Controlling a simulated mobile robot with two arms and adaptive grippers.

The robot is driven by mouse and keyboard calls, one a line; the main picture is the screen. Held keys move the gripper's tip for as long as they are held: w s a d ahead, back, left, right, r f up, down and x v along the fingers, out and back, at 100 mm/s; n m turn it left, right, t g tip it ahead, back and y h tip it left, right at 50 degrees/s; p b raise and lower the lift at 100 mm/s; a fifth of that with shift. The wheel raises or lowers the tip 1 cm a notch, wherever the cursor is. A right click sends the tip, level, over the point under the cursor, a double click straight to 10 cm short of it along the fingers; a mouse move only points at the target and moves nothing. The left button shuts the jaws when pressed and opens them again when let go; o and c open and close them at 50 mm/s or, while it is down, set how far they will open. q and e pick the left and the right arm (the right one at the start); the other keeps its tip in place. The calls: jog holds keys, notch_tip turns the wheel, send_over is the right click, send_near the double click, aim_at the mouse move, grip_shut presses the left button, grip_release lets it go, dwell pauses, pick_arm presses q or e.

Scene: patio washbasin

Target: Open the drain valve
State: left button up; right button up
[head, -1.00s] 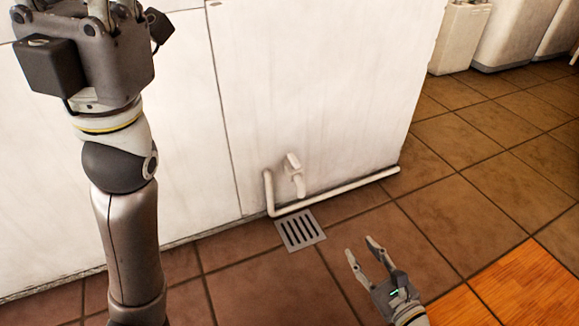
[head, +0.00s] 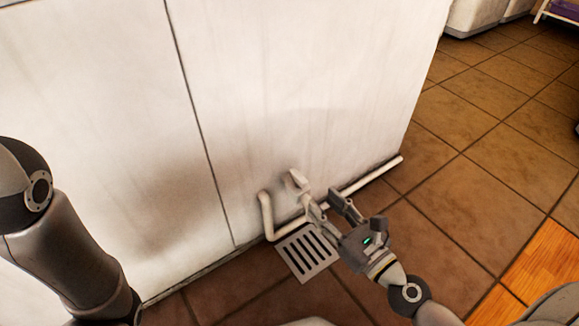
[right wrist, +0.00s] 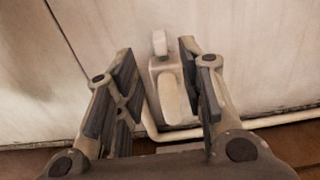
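The drain valve is a small white tap (head: 298,181) low on the white wall, above the floor grate; its lever and body also show in the right wrist view (right wrist: 172,88). My right gripper (head: 326,199) is close to the valve, with its fingers pointing at it. In the right wrist view the gripper (right wrist: 163,85) is open, and the valve appears between its two fingers with gaps on both sides. In the head view a finger hides part of the valve's lower end. Only my left arm shows at the left; its gripper is out of view.
A white pipe (head: 267,215) runs down and along the wall's foot beside the valve. A grey slotted drain grate (head: 306,253) lies in the tiled floor below. Open brown tiled floor (head: 480,190) extends to the right.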

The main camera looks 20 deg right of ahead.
aim_at(306, 185)
jog(key=p+x, duration=0.4)
jog(key=x, duration=0.5)
jog(key=shift+w+r, duration=0.1)
jog(key=shift+w, duration=0.05)
jog(key=shift+w+a, duration=0.25)
jog(key=shift+w, duration=0.2)
grip_shut()
